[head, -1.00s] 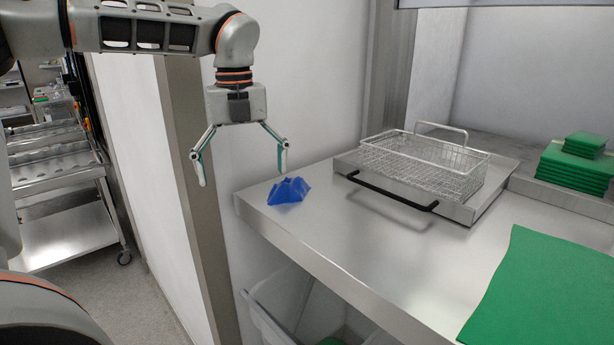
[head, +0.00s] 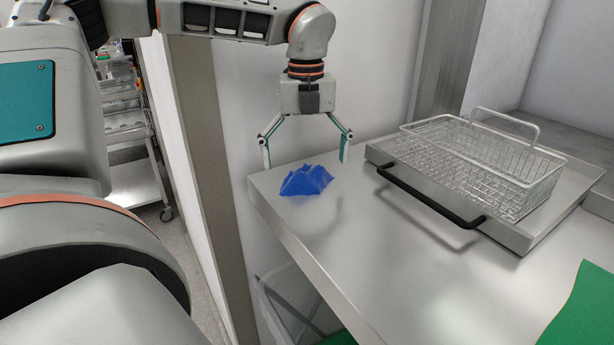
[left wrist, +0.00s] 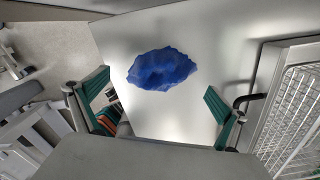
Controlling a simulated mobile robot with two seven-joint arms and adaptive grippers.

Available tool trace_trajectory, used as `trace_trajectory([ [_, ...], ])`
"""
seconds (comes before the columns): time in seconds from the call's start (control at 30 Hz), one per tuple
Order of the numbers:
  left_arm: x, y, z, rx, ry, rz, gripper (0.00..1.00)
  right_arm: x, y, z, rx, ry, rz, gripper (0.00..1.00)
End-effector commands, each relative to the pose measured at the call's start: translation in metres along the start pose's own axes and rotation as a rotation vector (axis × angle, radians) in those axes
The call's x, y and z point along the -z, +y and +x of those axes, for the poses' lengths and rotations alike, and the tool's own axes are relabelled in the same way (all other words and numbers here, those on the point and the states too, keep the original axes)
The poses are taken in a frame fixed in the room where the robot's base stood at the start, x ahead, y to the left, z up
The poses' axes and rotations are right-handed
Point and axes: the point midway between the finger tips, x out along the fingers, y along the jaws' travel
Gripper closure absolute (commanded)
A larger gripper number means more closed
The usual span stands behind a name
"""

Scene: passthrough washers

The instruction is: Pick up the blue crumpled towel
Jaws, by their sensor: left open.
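The blue crumpled towel (head: 305,181) lies on the steel counter near its left corner. My left gripper (head: 305,160) is open and empty, pointing down, with its fingertips apart on either side of the towel in the head view. In the left wrist view the towel (left wrist: 162,69) lies ahead of and between the two open fingers (left wrist: 160,105), with no finger visibly touching it. My right gripper is not in view.
A wire basket (head: 480,160) sits on a metal tray with a black handle (head: 425,197), right of the towel. A green sheet (head: 585,310) lies at the front right. A wall (head: 240,110) stands behind the counter (head: 400,290). A wheeled cart (head: 135,180) is at the left.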

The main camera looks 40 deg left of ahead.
Motion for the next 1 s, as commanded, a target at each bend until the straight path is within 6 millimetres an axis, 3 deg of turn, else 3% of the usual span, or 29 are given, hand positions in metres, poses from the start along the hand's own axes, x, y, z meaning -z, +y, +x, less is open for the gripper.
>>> trace_trajectory([
  [0.2,0.002,0.0,0.025,0.001,0.002,-0.001,0.0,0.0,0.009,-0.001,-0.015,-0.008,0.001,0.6],
  [0.47,0.001,0.0,0.027,0.002,-0.001,-0.002,0.0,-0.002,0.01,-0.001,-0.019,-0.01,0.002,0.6],
  [0.63,0.001,0.0,0.027,0.001,-0.001,-0.002,0.42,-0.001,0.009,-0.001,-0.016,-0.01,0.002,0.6],
  [1.0,0.002,0.0,0.027,0.0,0.0,-0.002,0.42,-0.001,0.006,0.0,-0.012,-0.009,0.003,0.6],
])
